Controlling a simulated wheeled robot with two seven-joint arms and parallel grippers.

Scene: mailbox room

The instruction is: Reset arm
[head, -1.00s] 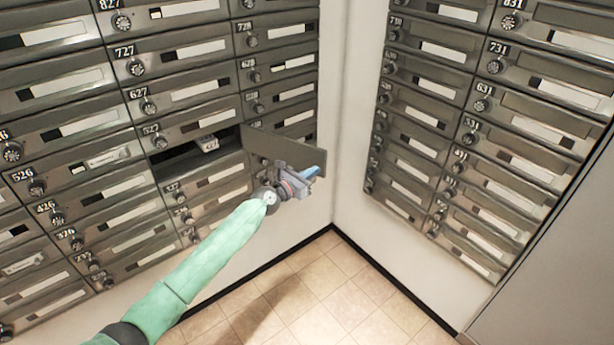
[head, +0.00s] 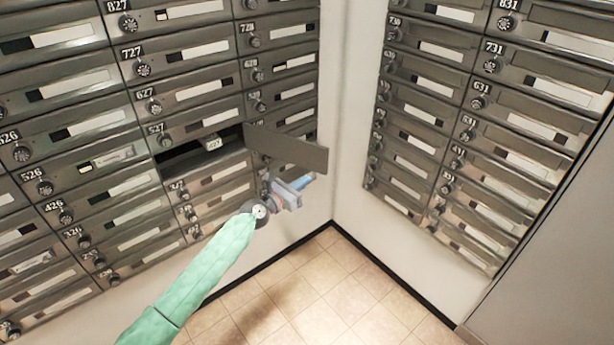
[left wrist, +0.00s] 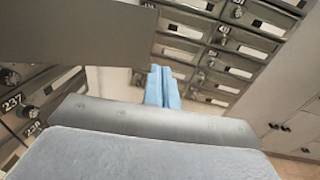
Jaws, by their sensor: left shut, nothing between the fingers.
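My left gripper (head: 306,181) hangs in front of the left mailbox wall, just below the open mailbox door (head: 288,149). Its blue fingers are together and hold nothing. In the left wrist view the closed fingertips (left wrist: 164,78) point toward the right-hand mailboxes, and the door (left wrist: 75,35) fills the upper left, close by. The open compartment (head: 190,160) is dark inside, with a small pale labelled item (head: 212,142) at its opening. The right gripper does not show.
Mailboxes with dials cover the left wall, and another bank (head: 470,110) covers the right wall. The tiled floor (head: 320,285) below is clear. A grey panel (head: 545,250) stands at the lower right. The open door sticks out above my left gripper.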

